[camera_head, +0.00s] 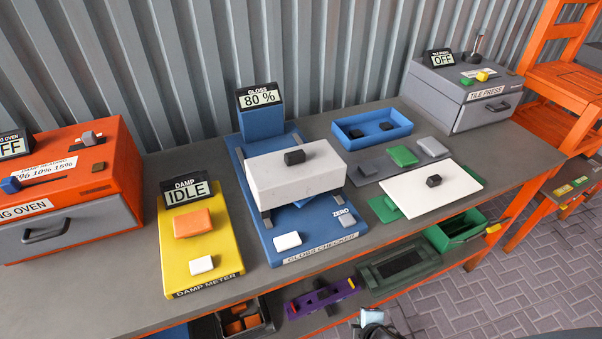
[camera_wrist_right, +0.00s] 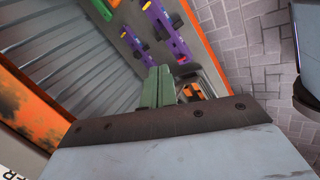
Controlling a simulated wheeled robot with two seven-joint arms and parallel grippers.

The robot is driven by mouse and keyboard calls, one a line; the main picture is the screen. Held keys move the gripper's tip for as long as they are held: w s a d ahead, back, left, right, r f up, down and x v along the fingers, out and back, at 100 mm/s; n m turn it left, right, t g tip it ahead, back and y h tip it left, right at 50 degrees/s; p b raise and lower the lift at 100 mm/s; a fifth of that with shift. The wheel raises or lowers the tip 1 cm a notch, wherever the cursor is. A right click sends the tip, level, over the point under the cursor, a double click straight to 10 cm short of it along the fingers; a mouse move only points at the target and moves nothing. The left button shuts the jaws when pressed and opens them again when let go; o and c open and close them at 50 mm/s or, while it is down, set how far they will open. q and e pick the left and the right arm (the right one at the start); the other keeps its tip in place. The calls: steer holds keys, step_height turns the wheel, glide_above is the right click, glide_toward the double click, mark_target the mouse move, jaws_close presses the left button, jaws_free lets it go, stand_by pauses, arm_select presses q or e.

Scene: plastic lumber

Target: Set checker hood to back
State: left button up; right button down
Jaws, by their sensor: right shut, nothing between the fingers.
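The gloss checker (camera_head: 298,255) is a blue unit in the middle of the bench. Its display (camera_head: 260,97) reads "GLOSS 80 %". Its white box-shaped hood (camera_head: 293,182) with a black knob (camera_head: 294,157) sits across two rails, over the middle of the base. Blue base shows behind the hood; in front are a white button (camera_head: 287,241) and a grey ZERO button (camera_head: 346,220). My right gripper (camera_wrist_right: 158,75) shows in the right wrist view, shut and empty, over the lower shelf and floor, away from the hood. My left gripper is in no view.
The yellow damp meter (camera_head: 220,253), reading IDLE, stands left of the checker. A white board (camera_head: 430,190) with a black knob, a blue tray (camera_head: 372,128) and the tile press (camera_head: 465,95) are right. An orange oven (camera_head: 110,160) is far left.

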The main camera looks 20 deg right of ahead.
mark_target(296, 159)
steer(key=w+a+r+n+t+y, duration=0.1)
steer(key=w+a+r+n+t, duration=0.1)
steer(key=r+n, duration=0.5)
steer(key=w+a+r+n+t+p, duration=0.1)
steer(key=w+r+n+t, duration=0.4)
steer(key=r, duration=1)
steer(key=w+a+r+n+t+y+p, duration=0.1)
steer(key=w+a+r+n+t, duration=0.2)
steer(key=w+r+n, duration=0.3)
step_height(296, 159, up, 6)
steer(key=n+t, duration=0.1)
steer(key=n, duration=0.4)
steer(key=shift+w+f+y, duration=0.15)
steer(key=shift+w+y, duration=0.15)
steer(key=shift+w, duration=0.05)
steer(key=shift+a, duration=0.1)
steer(key=w, duration=0.9)
steer(key=w+p, duration=0.1)
steer(key=w, duration=0.4)
steer(key=shift+a, duration=0.25)
